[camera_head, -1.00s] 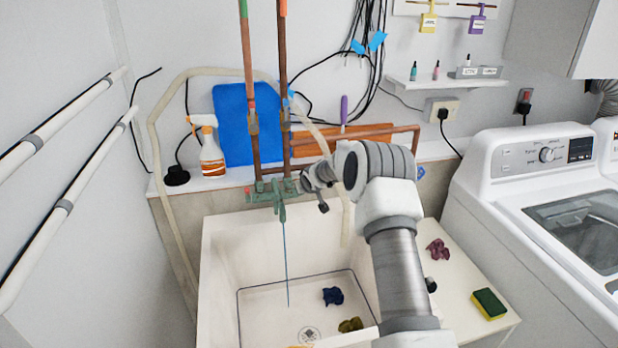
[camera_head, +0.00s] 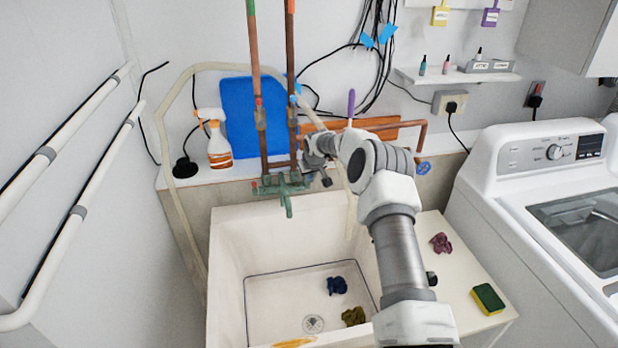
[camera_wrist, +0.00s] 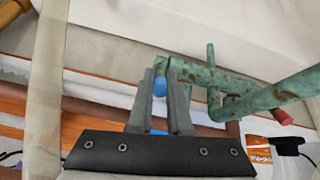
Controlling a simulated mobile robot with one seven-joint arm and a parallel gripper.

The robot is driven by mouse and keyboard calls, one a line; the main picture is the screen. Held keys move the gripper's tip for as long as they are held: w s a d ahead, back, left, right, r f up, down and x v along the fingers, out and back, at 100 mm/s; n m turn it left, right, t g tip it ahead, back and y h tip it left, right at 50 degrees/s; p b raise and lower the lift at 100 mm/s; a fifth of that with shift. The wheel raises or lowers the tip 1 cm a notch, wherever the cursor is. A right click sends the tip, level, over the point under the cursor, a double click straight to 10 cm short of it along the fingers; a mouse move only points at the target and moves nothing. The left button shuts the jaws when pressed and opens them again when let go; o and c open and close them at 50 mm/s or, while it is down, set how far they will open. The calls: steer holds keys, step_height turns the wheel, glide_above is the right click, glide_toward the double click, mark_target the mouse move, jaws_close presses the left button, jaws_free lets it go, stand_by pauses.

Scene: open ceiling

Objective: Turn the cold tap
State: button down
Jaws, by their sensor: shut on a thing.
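The green, weathered tap (camera_head: 285,183) is mounted on copper pipes above the white sink (camera_head: 228,235). Its spout (camera_head: 288,206) points down over the basin, and no water stream shows from it. The cold tap's blue end (camera_wrist: 160,87) is between the fingers of my gripper (camera_wrist: 167,78) in the wrist view. My gripper is shut on the cold tap's handle. In the head view the cold side is mostly hidden by my gripper and wrist. The hot tap's red end (camera_wrist: 282,117) is clear of the gripper, on the right in the wrist view.
A spray bottle (camera_head: 218,145) and a blue board (camera_head: 240,115) stand on the ledge behind. Copper pipes (camera_head: 285,70) rise close to my gripper. A blue cloth (camera_head: 337,286) and an olive cloth (camera_head: 353,316) lie in the basin. A washing machine (camera_head: 530,215) is at right.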

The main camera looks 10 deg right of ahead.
steer(key=c, duration=0.8)
jaws_free()
steer(key=shift+c, duration=0.2)
steer(key=b+v, duration=0.2)
steer(key=v, duration=1.5)
steer(key=shift+b, duration=0.4)
steer(key=shift+s+r, duration=0.1)
steer(key=shift+r, duration=0.05)
